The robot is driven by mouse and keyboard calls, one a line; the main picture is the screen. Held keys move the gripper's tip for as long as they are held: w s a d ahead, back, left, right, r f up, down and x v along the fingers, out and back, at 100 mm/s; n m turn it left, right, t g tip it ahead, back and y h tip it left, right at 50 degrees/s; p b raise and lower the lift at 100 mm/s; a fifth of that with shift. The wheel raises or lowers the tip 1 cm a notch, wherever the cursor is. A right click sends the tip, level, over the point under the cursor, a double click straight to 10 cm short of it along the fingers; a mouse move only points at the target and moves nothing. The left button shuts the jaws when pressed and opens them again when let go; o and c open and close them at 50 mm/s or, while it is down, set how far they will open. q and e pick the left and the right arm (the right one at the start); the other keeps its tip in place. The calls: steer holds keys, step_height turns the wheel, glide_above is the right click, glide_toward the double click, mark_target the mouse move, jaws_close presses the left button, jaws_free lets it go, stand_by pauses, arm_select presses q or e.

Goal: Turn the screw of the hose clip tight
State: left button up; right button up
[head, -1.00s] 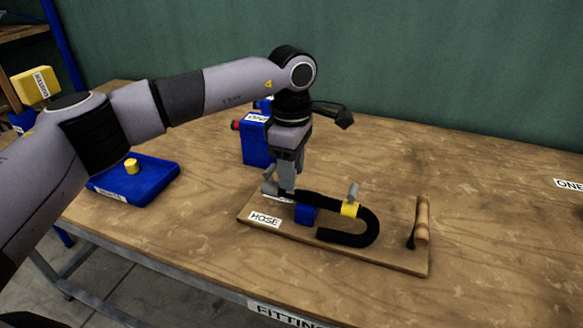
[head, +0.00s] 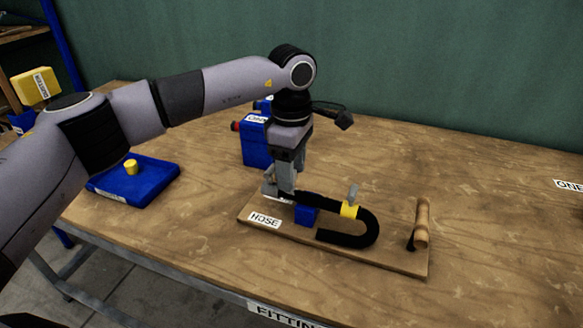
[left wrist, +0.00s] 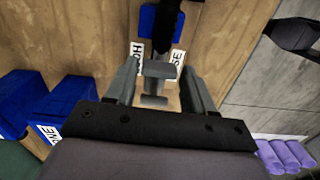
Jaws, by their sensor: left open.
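A black hose (head: 366,230) lies in a U bend on a wooden board (head: 400,262) labelled HOSE. A yellow band (head: 349,209) with a grey upright tab sits around the hose near the bend. My left gripper (head: 282,188) points down at the left end of the hose. In the left wrist view its fingers (left wrist: 159,75) are open, one on each side of a grey T-shaped piece (left wrist: 156,71) at the hose end, with gaps visible. This looks like the clip's screw head; the gripper mostly hides it in the head view. My right gripper is not in view.
A wooden handle (head: 421,222) stands at the board's right end. A blue box (head: 256,146) is behind the gripper, and a blue base with a yellow knob (head: 131,166) is at left.

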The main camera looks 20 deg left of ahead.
arm_select(q)
step_height(320, 180, up, 7)
steer(key=shift+r, duration=0.1)
stand_by(0.3)
stand_by(0.4)
